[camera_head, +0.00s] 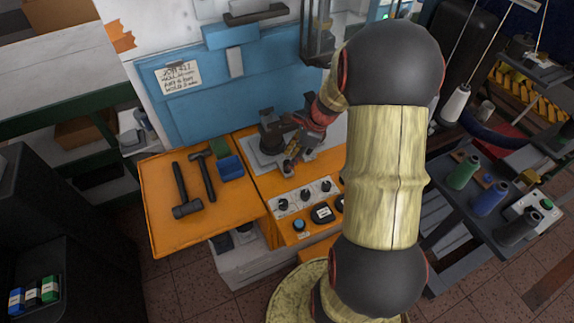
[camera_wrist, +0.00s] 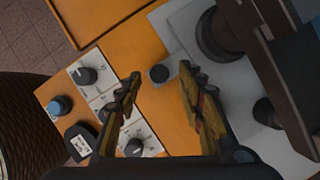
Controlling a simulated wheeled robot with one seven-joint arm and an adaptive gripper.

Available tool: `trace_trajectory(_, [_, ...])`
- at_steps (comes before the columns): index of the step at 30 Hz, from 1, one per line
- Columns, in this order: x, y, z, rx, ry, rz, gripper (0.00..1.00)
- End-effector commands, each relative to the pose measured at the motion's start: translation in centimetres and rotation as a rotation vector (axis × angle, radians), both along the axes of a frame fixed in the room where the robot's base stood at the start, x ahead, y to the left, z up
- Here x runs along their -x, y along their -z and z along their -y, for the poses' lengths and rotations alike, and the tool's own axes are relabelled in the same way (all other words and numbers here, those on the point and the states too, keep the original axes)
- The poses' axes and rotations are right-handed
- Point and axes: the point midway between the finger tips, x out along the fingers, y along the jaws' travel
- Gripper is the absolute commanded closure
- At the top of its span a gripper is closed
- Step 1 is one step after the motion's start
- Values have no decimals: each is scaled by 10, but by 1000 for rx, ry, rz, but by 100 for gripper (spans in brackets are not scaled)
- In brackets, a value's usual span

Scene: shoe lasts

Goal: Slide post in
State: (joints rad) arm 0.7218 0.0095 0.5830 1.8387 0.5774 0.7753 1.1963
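My gripper (camera_wrist: 160,78) is open in the wrist view, its two fingers spread with nothing clamped between them. A small dark round post (camera_wrist: 160,73) shows in the gap between the fingertips, at the edge of the grey plate (camera_wrist: 172,30). I cannot tell whether it is the task's post or how far it stands out. A larger dark cylinder (camera_wrist: 215,38) and a smaller dark one (camera_wrist: 266,112) stand on the plate to the right. In the head view my gripper (camera_head: 290,165) is low over the front of the plate (camera_head: 255,160), partly hidden by its own wrist.
An orange panel (camera_head: 285,222) with several knobs lies in front of the plate. Hammers (camera_head: 182,190) and a blue block (camera_head: 231,168) lie on the orange side table (camera_head: 160,215) at left. A blue backboard (camera_head: 205,105) rises behind. Thread spools (camera_head: 463,172) stand on a grey rack at right.

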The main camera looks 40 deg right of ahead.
Motion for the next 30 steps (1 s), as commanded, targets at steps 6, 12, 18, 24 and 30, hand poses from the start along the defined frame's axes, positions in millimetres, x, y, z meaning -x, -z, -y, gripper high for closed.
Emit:
trace_trajectory(6, [-8,29,-8,0,-2,0,61])
trace_trajectory(12, [-11,36,-11,1,-2,1,61])
trace_trajectory(18, [-11,36,-11,1,-2,1,61])
trace_trajectory(24, [-10,36,-11,1,-2,1,72])
trace_trajectory(30, [-10,36,-11,1,-2,1,83])
